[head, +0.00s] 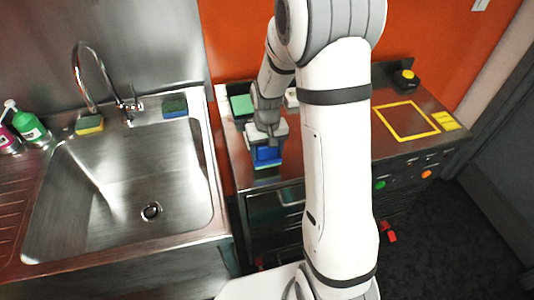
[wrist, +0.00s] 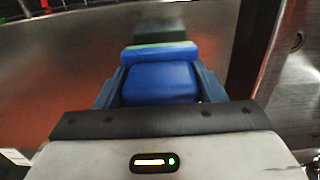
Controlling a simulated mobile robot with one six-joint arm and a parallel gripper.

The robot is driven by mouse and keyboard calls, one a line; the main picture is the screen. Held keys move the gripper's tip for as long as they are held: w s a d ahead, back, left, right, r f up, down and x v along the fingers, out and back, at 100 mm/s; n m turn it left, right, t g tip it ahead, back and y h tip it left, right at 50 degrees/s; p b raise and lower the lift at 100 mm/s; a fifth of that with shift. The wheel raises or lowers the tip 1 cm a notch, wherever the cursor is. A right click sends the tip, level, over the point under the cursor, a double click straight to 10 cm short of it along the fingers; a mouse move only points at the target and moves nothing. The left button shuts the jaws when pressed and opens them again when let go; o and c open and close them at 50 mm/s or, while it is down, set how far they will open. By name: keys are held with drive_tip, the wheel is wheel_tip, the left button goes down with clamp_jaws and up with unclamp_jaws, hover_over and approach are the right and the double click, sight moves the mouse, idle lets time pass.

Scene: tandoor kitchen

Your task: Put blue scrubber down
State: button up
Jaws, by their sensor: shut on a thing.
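The blue scrubber (head: 267,154) is held by my gripper (head: 266,143) over the left front part of the steel counter in the head view. In the wrist view the scrubber (wrist: 160,80) sits between the two blue-grey fingers of my gripper (wrist: 160,88), with a thin green layer along its far edge. The gripper is shut on it. A blurred dark green shape shows just beyond it in the wrist view. I cannot tell whether the scrubber touches the counter, as its underside is hidden.
The sink (head: 130,190) is left of the counter. A yellow-green sponge (head: 90,125) and a blue-green sponge (head: 175,106) lie on its back rim. A green item (head: 241,105) lies behind my gripper. A yellow-outlined square (head: 408,121) on the counter's right is empty.

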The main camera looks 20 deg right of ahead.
wheel_tip(320, 180, down, 2)
drive_tip(key=shift+f, duration=0.2)
drive_tip(key=shift+f, duration=0.1)
drive_tip(key=o, duration=1.2)
wheel_tip(320, 180, up, 12)
drive_tip(key=shift+s+r+b, duration=0.1)
drive_tip(key=shift+r+b, duration=0.1)
drive_tip(key=shift+b, duration=0.4)
drive_tip(key=s+r+t, duration=0.1)
drive_tip(key=s+r, duration=0.2)
drive_tip(key=s, duration=0.3)
drive_tip(key=s+r+t, duration=0.1)
drive_tip(key=s+r, duration=0.2)
drive_tip(key=s, duration=0.4)
drive_tip(key=s+r+t, duration=0.1)
drive_tip(key=s+r, duration=0.2)
drive_tip(key=s, duration=0.3)
drive_tip(key=shift+s+a, duration=0.1)
drive_tip(key=shift+s, duration=0.2)
